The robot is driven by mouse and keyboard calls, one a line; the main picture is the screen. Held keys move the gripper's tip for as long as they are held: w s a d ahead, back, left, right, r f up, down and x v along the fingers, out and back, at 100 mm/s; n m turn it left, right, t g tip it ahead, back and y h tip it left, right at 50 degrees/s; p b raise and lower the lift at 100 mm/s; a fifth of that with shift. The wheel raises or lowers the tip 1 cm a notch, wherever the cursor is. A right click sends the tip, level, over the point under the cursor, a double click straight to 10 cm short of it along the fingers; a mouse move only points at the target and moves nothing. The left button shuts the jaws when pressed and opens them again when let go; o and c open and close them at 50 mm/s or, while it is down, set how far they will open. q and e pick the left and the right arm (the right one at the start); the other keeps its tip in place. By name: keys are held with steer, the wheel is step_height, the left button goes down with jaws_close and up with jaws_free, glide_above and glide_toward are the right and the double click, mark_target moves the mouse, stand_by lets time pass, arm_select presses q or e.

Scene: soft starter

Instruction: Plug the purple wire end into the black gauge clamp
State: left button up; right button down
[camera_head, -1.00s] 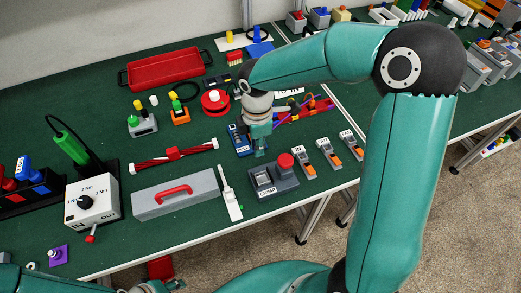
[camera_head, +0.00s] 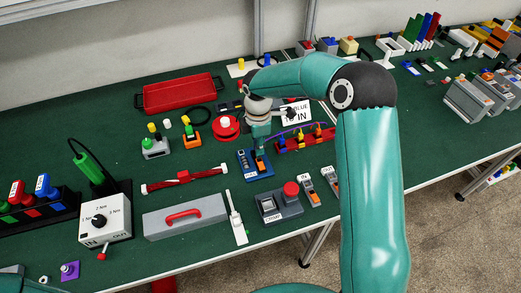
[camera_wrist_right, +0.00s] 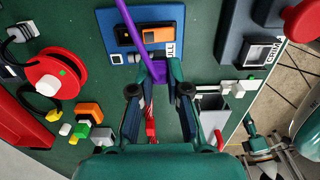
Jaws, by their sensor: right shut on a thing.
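My right gripper (camera_wrist_right: 157,72) is shut on the end of the purple wire (camera_wrist_right: 136,32); the wire runs from its fingertips across the blue board (camera_wrist_right: 116,72). This board carries a black-and-orange clamp (camera_wrist_right: 152,35) and a partly hidden white label. The fingertips appear beside the board's lower right edge in the wrist view; their height above it cannot be told. In the head view my right gripper (camera_head: 260,150) is over the far part of the blue board (camera_head: 247,172), which it partly covers. My left gripper is outside the head view; a teal-and-grey part at the wrist view's lower right may be it.
A red rack (camera_head: 310,143) with coloured wires stands right of the board. The crimp block (camera_head: 277,208) with its red button is nearer me. A red reel (camera_head: 226,130) lies behind left. A red-wire bundle (camera_head: 184,178) and grey toolbox (camera_head: 185,217) lie left.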

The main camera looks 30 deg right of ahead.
steer(key=shift+w+d, duration=0.3)
steer(key=shift+w, duration=0.5)
steer(key=shift+w+d, duration=0.35)
steer(key=shift+w, duration=0.45)
steer(key=shift+w+d, duration=0.3)
steer(key=shift+w, duration=0.5)
steer(key=shift+f, duration=0.15)
steer(key=shift+f+b, duration=1)
steer(key=shift+f, duration=0.45)
steer(key=shift+f+b, duration=0.85)
steer(key=shift+f, duration=0.45)
steer(key=c, duration=1.1)
jaws_free()
steer(key=shift+o, duration=0.2)
steer(key=shift+r, duration=0.2)
step_height(320, 180, up, 12)
steer(key=shift+f, duration=0.2)
